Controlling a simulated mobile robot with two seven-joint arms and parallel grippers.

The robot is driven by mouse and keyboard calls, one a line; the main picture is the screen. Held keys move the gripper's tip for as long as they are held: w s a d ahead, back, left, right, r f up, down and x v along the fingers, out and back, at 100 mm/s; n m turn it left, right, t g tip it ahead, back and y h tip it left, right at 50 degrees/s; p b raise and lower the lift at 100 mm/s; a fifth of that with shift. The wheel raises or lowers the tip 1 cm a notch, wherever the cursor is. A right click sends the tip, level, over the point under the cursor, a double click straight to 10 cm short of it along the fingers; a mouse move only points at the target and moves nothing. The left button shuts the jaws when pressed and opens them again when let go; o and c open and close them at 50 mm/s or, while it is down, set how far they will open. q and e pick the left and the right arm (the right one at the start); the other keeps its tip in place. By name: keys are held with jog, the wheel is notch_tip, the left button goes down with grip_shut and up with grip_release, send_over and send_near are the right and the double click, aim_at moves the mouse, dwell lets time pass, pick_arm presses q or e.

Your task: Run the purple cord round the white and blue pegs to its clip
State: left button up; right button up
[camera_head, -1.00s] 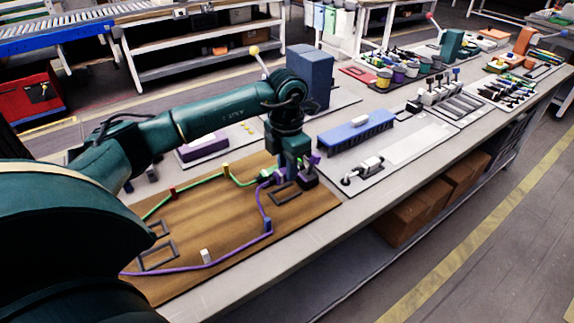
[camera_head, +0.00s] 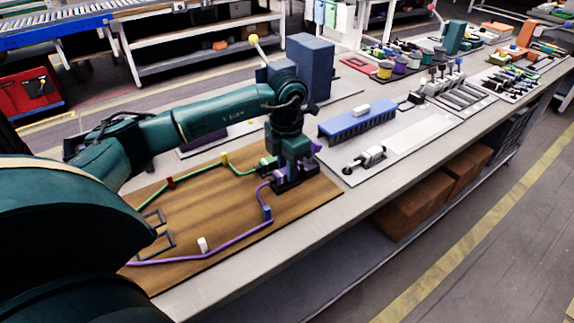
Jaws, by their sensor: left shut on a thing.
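The purple cord (camera_head: 180,262) lies on the brown board (camera_head: 215,205). It runs from the lower left, along the near side of the white peg (camera_head: 203,245), to the blue peg (camera_head: 267,212). There it bends and goes away from me to my left gripper (camera_head: 284,182). The gripper is shut on the cord, low over the far right of the board. Its fingers and the cord's end are hard to make out. The purple cord's clip cannot be made out; the gripper covers that spot. My right gripper is not in view.
A green cord (camera_head: 195,174) passes a red peg (camera_head: 171,182) and a yellow peg (camera_head: 224,158) to a green clip (camera_head: 268,162) close to my gripper. Right of the board stand a blue brush-like block (camera_head: 357,124) and a small metal fixture (camera_head: 366,158) on a mat.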

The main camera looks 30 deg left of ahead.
pick_arm(q)
jog(key=shift+f+b, duration=0.45)
jog(key=shift+f, duration=0.2)
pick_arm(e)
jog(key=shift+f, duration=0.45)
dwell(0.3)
pick_arm(q)
jog(key=o, duration=1)
jog(key=shift+r, duration=0.25)
notch_tip(320, 180, up, 13)
jog(key=shift+f, duration=0.1)
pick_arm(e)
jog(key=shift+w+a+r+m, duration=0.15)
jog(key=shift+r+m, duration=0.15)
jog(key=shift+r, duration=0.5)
